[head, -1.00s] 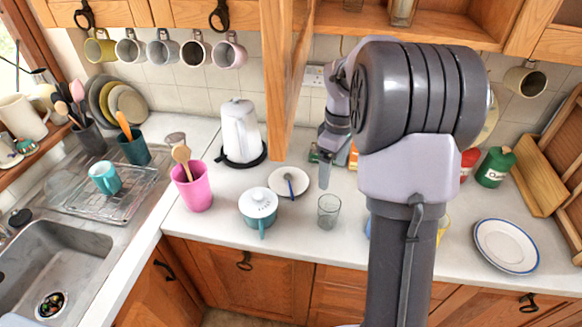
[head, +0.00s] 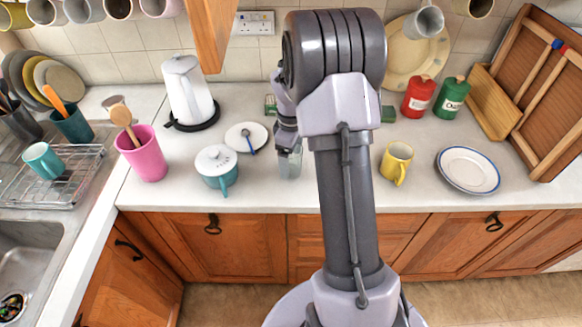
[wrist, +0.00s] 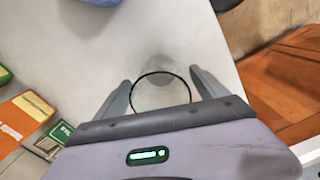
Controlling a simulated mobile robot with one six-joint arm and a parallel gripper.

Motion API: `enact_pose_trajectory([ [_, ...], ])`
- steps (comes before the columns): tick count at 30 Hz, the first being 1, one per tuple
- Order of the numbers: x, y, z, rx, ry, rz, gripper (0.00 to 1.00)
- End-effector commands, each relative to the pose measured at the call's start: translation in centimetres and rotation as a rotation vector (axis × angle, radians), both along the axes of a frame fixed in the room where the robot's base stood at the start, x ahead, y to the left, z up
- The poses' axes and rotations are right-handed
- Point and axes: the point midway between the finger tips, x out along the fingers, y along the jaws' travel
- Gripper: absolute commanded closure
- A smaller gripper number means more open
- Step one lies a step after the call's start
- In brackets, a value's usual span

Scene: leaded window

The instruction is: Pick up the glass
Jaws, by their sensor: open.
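The clear glass (head: 290,166) stands upright on the white counter, left of my arm in the head view and partly hidden by my gripper (head: 288,146). In the wrist view the glass (wrist: 160,97) shows its round dark rim between the two fingers of my gripper (wrist: 163,86). The fingers are open, one on each side of the glass, with slight gaps visible. The lower part of the rim is close to the gripper's body.
A teal-and-white lidded pot (head: 217,172) and a saucer with a spoon (head: 240,138) stand left of the glass. A yellow mug (head: 396,162) and a plate (head: 468,170) are to the right. Small boxes (wrist: 22,115) lie at left in the wrist view.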

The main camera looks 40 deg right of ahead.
Motion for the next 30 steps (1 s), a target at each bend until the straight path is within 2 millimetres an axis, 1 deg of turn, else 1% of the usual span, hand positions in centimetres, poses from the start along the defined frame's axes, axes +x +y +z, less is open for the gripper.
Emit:
enact_pose_trajectory([
  [2, 0.0, 0.0, 0.2, 0.0, -0.001, 0.0, 0.18],
  [3, 0.0, 0.0, 0.2, 0.0, -0.001, 0.0, 0.19],
  [5, 0.0, 0.0, 0.2, 0.0, -0.001, 0.0, 0.31],
  [6, 0.0, 0.0, 0.2, 0.0, -0.001, 0.0, 0.39],
  [8, 0.0, 0.0, 0.2, 0.0, -0.001, 0.0, 0.51],
  [12, 0.0, 0.0, 0.2, 0.0, -0.001, 0.0, 0.78],
  [14, 0.0, 0.0, 0.2, 0.001, -0.001, 0.0, 0.9],
  [15, 0.0, 0.0, 0.3, 0.0, -0.001, 0.0, 0.94],
  [23, 0.0, 0.0, 0.6, 0.0, -0.001, 0.0, 0.94],
  [26, 0.1, 0.0, 1.5, 0.0, -0.002, 0.0, 0.94],
  [30, 0.1, 0.0, 3.5, 0.002, -0.003, 0.001, 0.94],
])
